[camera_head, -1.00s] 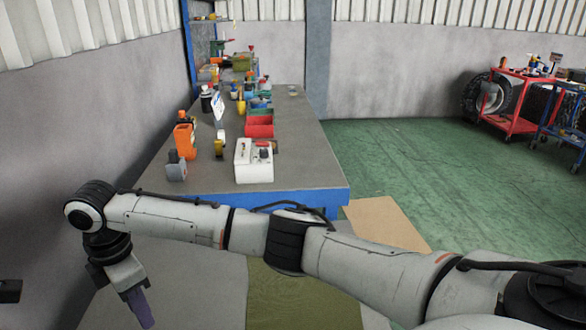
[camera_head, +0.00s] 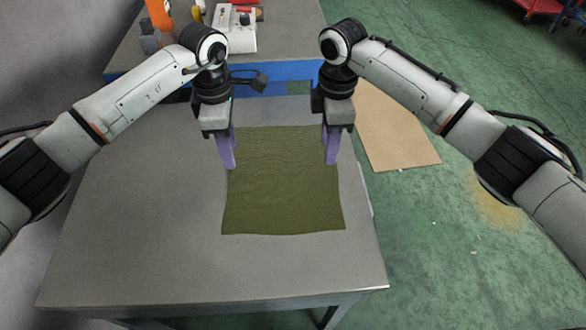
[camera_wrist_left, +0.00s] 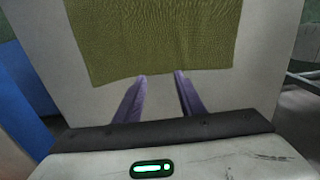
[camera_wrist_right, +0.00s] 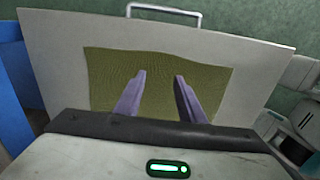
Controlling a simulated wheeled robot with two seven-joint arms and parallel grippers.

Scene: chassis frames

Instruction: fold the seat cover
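The seat cover is an olive-green cloth (camera_head: 283,190) lying flat and spread out on the grey table in the head view. My left gripper (camera_head: 230,166) is above its far left part, and my right gripper (camera_head: 331,162) is above its far right part. In the left wrist view the purple fingers (camera_wrist_left: 160,76) are apart and empty, with their tips by an edge of the cloth (camera_wrist_left: 150,35). In the right wrist view the fingers (camera_wrist_right: 162,74) are also apart, with the cloth (camera_wrist_right: 210,85) behind them. Contact with the cloth cannot be told.
The grey table (camera_head: 130,230) has bare room left of and in front of the cloth. A blue-edged workbench (camera_head: 280,70) with a white box (camera_head: 234,30) and an orange item (camera_head: 158,14) stands behind. A brown sheet (camera_head: 395,130) lies on the green floor at right.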

